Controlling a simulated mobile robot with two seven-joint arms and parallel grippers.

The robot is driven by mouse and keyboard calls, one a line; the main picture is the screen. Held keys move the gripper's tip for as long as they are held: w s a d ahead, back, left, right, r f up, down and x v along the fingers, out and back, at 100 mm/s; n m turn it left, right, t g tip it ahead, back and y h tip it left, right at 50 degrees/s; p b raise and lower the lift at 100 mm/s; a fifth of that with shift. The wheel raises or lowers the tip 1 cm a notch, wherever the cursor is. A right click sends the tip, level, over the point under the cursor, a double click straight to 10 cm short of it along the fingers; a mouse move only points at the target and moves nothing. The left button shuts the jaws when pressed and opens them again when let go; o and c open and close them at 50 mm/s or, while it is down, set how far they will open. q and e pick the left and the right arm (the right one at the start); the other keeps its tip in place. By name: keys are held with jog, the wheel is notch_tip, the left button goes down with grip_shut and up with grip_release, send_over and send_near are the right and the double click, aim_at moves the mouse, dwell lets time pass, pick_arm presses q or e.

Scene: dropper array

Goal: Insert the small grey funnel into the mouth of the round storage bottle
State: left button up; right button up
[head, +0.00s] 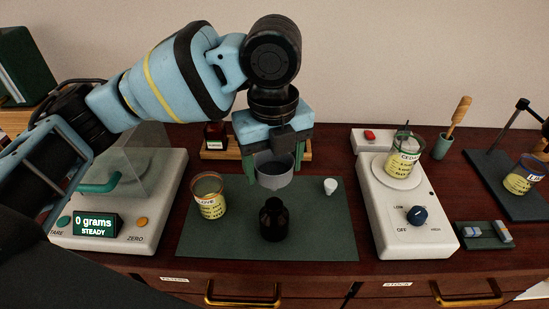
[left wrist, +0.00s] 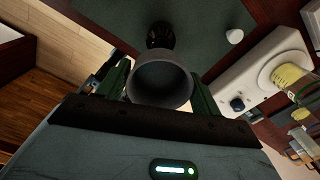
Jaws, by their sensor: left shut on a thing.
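My left gripper (head: 268,168) points down above the green mat and is shut on the small grey funnel (head: 273,172). The funnel is held with its wide opening up, and in the left wrist view I look into its wide mouth (left wrist: 160,84) between the green fingers. The round storage bottle (head: 273,220) is dark and stands upright on the mat, below and slightly in front of the funnel, apart from it. The bottle also shows past the funnel in the left wrist view (left wrist: 159,35). The funnel's spout is hidden. My right gripper is not in view.
The green mat (head: 325,240) also bears a labelled beaker (head: 209,196) left of the bottle and a small white piece (head: 330,186) to the right. A scale (head: 160,215) stands left, a hotplate (head: 387,235) with a beaker (head: 403,157) right. The mat's front right is clear.

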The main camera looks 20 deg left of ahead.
aim_at(274, 172)
pick_arm(q)
jog(key=shift+w+p, duration=0.1)
jog(key=shift+p, duration=0.3)
notch_tip(274, 172, down, 3)
jog(key=shift+r, duration=0.15)
jog(key=shift+f, duration=0.75)
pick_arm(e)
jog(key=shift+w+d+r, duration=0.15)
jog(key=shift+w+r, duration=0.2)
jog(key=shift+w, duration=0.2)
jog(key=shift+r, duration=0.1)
pick_arm(q)
jog(key=shift+f, duration=0.1)
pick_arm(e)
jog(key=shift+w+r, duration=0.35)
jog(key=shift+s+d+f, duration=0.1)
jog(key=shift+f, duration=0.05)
